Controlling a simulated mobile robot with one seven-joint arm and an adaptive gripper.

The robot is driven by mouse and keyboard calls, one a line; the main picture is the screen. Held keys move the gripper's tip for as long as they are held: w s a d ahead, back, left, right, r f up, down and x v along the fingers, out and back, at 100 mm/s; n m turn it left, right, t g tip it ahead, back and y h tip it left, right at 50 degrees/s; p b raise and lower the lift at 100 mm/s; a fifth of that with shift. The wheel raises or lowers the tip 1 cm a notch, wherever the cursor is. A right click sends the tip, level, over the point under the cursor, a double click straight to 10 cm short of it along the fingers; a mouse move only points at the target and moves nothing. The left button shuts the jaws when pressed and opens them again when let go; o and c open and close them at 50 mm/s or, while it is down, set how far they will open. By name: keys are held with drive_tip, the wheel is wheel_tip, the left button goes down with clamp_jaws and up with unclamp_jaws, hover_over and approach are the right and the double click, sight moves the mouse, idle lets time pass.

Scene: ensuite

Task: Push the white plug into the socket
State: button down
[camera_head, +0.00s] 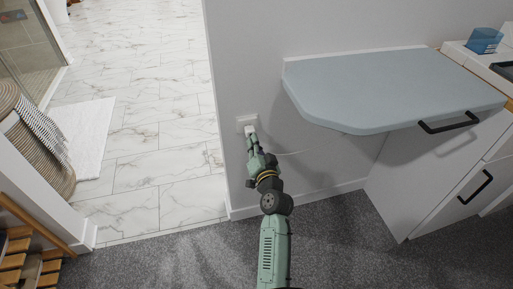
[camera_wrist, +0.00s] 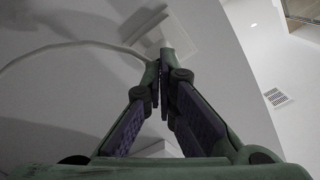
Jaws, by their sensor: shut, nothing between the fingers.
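The white socket plate (camera_head: 243,119) is on the wall left of the grey-blue counter. The white plug (camera_head: 250,130) is at the plate, directly in front of my fingertips. How deep it sits in the socket cannot be told. My gripper (camera_head: 250,138) is shut with nothing between its fingers, its tips at the plug. In the wrist view the fingertips (camera_wrist: 162,62) are together, pointing at the white plate (camera_wrist: 182,25). They partly hide the plug there. A white cable (camera_wrist: 75,44) curves in from the left and passes behind the fingertips.
The counter (camera_head: 390,85) juts out to the right of my arm, over a white cabinet (camera_head: 430,170). A doorway to a marble-tiled floor (camera_head: 150,130) with a white mat (camera_head: 92,135) is on the left. Open grey carpet (camera_head: 340,240) lies below.

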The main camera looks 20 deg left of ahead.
sight(250, 130)
drive_tip(key=shift+w+a, duration=0.25)
drive_tip(key=shift+w, duration=0.1)
drive_tip(key=shift+x, duration=0.8)
idle(0.4)
